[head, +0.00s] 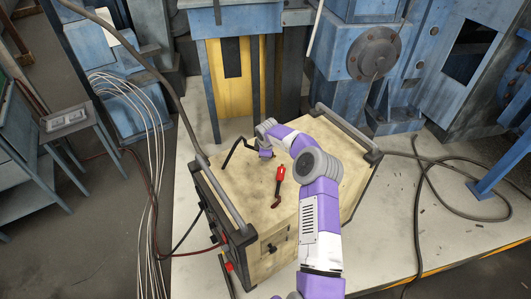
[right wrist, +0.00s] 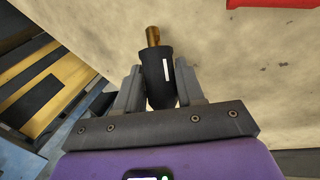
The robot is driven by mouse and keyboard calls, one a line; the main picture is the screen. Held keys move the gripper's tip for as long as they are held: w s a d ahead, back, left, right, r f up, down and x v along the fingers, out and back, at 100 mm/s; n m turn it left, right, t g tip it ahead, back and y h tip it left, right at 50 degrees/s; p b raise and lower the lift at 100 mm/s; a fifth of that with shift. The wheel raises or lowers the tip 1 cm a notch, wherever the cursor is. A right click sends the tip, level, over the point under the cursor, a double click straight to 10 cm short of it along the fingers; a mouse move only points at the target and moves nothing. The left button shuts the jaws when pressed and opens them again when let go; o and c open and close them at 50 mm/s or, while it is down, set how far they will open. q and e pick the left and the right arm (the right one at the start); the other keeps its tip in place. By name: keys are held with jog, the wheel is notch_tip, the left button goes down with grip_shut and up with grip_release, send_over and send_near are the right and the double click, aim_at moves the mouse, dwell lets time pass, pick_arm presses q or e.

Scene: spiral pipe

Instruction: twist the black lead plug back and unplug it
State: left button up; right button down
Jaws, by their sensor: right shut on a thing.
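The black lead plug (right wrist: 160,88) sits between the two grey fingers of my right gripper (right wrist: 158,80) in the right wrist view. The fingers are shut on its black body, which has a white mark. Its brass pin (right wrist: 153,36) is exposed and points away from the gripper over the box's beige top. No socket shows around the pin. In the head view my right gripper (head: 264,143) is over the far part of the box top (head: 318,150), and the plug is hard to make out there. A bent black lead (head: 238,150) shows beside it. My left gripper is not in view.
A red plug (head: 281,174) stands on the box top, nearer than my right gripper. Grey rails (head: 346,133) edge the box at the left and right. Blue machinery (head: 350,60) stands behind. Loose cables (head: 425,190) lie on the floor at right.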

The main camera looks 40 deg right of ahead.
jog(key=shift+f, duration=0.4)
jog(key=c, duration=0.6)
grip_release()
jog(key=v, duration=0.7)
jog(key=shift+r, duration=0.35)
jog(key=shift+s, duration=0.15)
